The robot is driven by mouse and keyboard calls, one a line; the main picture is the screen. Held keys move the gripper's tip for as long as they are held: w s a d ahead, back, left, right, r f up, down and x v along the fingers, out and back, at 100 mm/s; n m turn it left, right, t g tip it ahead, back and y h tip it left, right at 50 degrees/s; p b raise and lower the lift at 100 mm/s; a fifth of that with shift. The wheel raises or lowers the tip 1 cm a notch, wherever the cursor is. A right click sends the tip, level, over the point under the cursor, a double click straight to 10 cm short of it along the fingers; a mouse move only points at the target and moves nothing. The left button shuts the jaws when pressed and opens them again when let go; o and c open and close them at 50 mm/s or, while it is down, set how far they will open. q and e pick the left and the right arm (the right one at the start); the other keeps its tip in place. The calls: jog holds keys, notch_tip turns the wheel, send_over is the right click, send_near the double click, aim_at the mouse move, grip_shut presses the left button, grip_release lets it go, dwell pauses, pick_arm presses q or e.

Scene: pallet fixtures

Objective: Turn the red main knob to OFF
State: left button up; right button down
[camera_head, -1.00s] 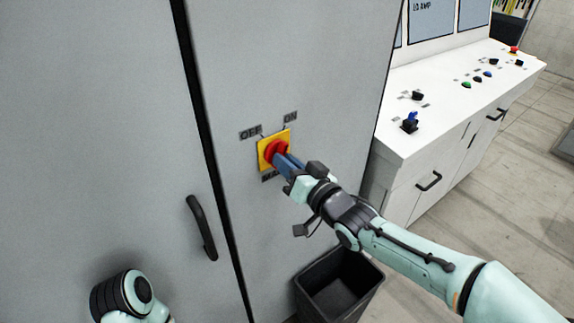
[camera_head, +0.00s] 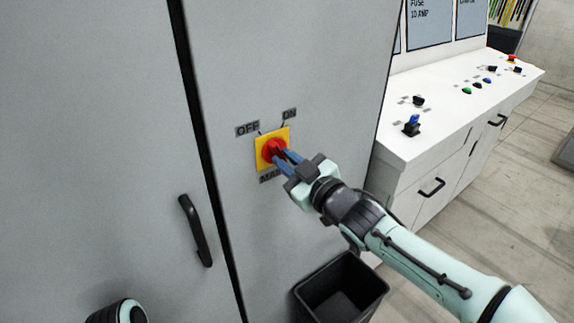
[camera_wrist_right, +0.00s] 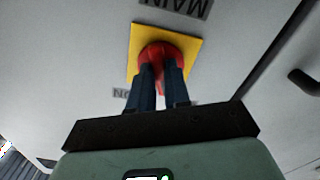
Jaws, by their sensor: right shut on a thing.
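The red main knob (camera_head: 268,151) sits on a yellow plate (camera_head: 261,163) on the grey cabinet door. An OFF label (camera_head: 247,128) is at its upper left, an ON label (camera_head: 290,114) at its upper right, and a partly hidden MAIN label below. My right gripper (camera_head: 283,153) is shut on the knob's grip, one blue finger on each side. The right wrist view shows both fingers on the red knob (camera_wrist_right: 165,53), before the yellow plate (camera_wrist_right: 190,45). The grip's exact angle is hard to tell. My left gripper is out of view; only part of that arm shows.
A black door handle (camera_head: 195,230) stands out left of the door gap. A black open bin (camera_head: 341,287) is on the floor below my right arm. A white console (camera_head: 440,125) with buttons and switches stands at the right.

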jog(key=shift+n, duration=0.6)
jog(key=c, duration=1.1)
grip_release()
jog(key=v, duration=1.3)
jog(key=shift+s+d, duration=0.15)
jog(key=shift+f, duration=0.1)
